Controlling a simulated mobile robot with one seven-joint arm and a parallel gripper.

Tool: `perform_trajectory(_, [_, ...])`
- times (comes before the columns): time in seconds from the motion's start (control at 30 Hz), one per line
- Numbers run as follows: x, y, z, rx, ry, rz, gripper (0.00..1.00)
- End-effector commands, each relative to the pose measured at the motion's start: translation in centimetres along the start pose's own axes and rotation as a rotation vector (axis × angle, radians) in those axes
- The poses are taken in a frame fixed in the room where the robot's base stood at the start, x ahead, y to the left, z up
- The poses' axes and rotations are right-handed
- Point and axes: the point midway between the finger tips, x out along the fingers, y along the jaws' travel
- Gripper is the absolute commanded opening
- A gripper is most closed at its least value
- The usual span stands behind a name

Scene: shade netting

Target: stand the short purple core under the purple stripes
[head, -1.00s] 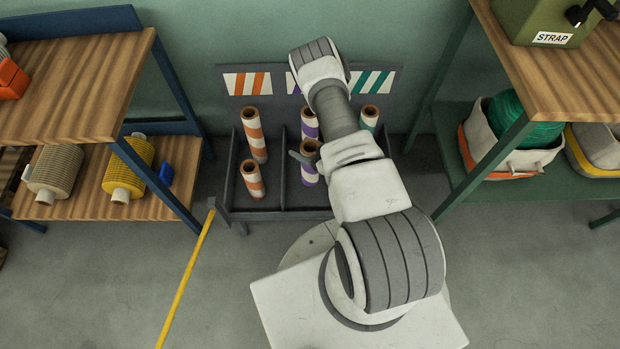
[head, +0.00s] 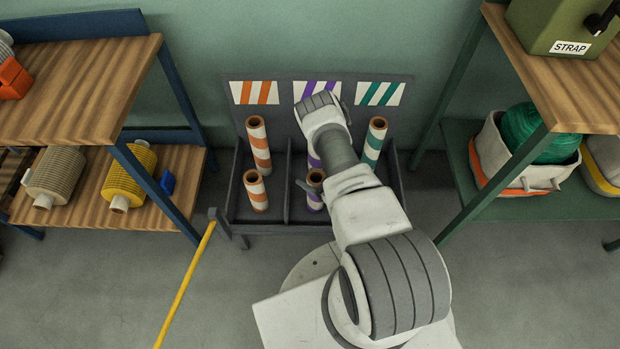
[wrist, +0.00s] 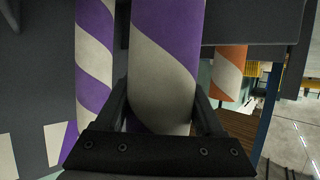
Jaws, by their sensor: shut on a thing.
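The short purple-and-white striped core (head: 315,201) is upright in the front of the rack's middle compartment, in line with the purple-striped panel (head: 309,89). Its base looks about level with the short orange core's base; I cannot tell whether it touches the floor. My gripper (wrist: 165,108) is shut on this core, which fills the middle of the wrist view (wrist: 165,55). In the head view my arm hides most of the gripper. A taller purple core (head: 313,161) stands behind it, mostly hidden by my arm; it also shows left in the wrist view (wrist: 93,60).
The dark rack (head: 233,190) holds a tall orange core (head: 259,145) and a short orange core (head: 256,192) at left, and a green core (head: 374,145) at right. Shelves with spools (head: 55,177) and bins (head: 525,175) flank it. A yellow pole (head: 185,285) leans at front left.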

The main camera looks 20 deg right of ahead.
Motion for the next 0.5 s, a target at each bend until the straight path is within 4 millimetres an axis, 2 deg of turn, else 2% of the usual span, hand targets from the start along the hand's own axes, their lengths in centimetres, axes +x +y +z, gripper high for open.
perform_trajectory(0.17, [0.22, 0.02, 0.48, 0.0, 0.001, 0.001, 0.0])
perform_trajectory(0.2, [0.15, -0.01, 0.37, 0.0, 0.0, 0.0, 0.78])
perform_trajectory(0.33, [0.14, -0.01, 0.36, 0.001, 0.0, 0.0, 1.0])
perform_trajectory(0.5, [0.13, -0.01, 0.35, 0.001, 0.0, 0.0, 1.0])
